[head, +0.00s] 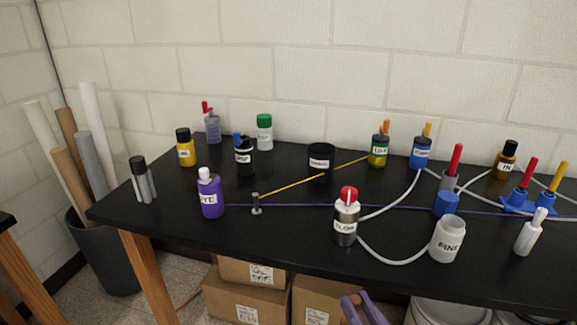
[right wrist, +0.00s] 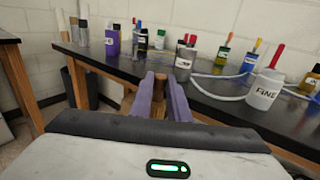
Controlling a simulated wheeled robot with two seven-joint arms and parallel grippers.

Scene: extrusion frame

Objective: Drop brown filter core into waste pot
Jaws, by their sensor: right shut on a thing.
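My right gripper (head: 364,308) shows at the bottom of the head view, in front of the black table's near edge and below its top. In the right wrist view its purple fingers (right wrist: 162,98) are shut on the brown filter core (right wrist: 160,78), a short brown cylinder standing up between them. The core is hard to make out in the head view. A squat black pot (head: 321,161) with a white label stands at the middle back of the table, well away from the gripper; it looks like the waste pot, but its label is too small to read surely. My left gripper is not in view.
The black table (head: 290,225) holds several bottles. The FLOW bottle (head: 346,222) and white FINE jar (head: 447,240) stand near the front edge, with pale tubes beside them. A yellow rod (head: 292,187) slants towards the pot. Cardboard boxes (head: 245,297) lie below the table.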

